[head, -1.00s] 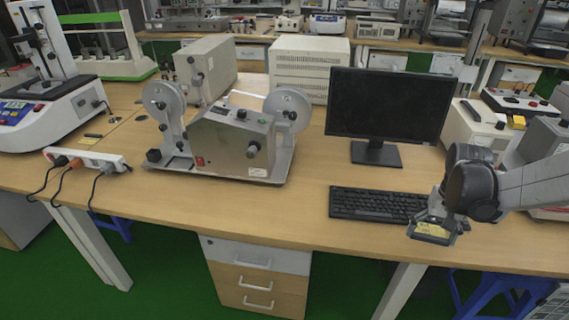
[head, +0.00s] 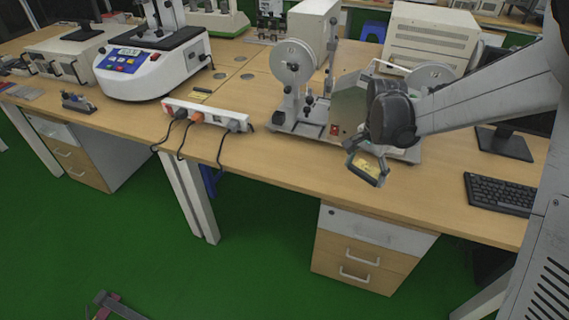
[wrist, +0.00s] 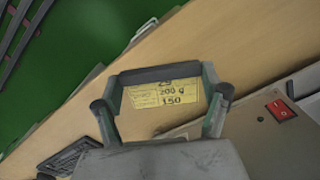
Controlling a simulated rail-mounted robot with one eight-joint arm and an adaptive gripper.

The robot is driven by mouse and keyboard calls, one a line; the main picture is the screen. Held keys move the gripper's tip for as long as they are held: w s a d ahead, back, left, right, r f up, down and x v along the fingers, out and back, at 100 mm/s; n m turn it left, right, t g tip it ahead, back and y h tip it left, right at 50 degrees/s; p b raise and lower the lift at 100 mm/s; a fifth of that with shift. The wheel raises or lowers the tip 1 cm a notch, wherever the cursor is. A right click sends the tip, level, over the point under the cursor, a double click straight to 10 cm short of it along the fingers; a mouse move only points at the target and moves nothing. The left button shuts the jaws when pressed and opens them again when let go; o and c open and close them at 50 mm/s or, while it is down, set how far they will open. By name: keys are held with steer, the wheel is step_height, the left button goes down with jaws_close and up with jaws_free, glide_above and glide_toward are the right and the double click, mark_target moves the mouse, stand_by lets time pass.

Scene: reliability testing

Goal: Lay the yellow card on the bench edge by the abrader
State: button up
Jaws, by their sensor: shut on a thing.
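The yellow card (head: 369,167) is held in my gripper (head: 366,172) at the front of the reel machine. In the wrist view the card (wrist: 165,93) shows printed lines including "200 g" and "150", framed by my gripper's fingers (wrist: 160,80). Card and gripper appear above the bench top (head: 290,160), near its front edge. The grey machine with two reels (head: 292,62) stands just behind, partly hidden by my arm. A white machine with a blue panel (head: 150,65) stands further left. The frames do not label which machine is the abrader.
A white power strip (head: 207,116) with plugs and hanging cords lies along the front edge, left of the reel machine. A keyboard (head: 500,194) lies right. Bare bench edge shows between strip and gripper. A red switch (wrist: 280,107) is close right in the wrist view.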

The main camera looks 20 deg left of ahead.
steer(key=s+a+r+m, duration=0.2)
steer(key=a+m, duration=0.4)
steer(key=a, duration=0.8)
steer(key=s+a+r+m, duration=0.1)
steer(key=s+a+m, duration=0.2)
steer(key=a+m, duration=0.75)
steer(key=n, duration=0.4)
glide_above(273, 163)
step_height(273, 163, down, 7)
steer(key=shift+r, duration=0.2)
steer(key=shift+w+f+b, duration=0.1)
steer(key=shift+f+b, duration=0.4)
steer(key=shift+f, duration=1.5)
steer(key=shift+f, duration=0.15)
steer(key=o, duration=1)
steer(key=shift+c, duration=0.2)
step_height(273, 163, up, 12)
steer(key=p, duration=0.1)
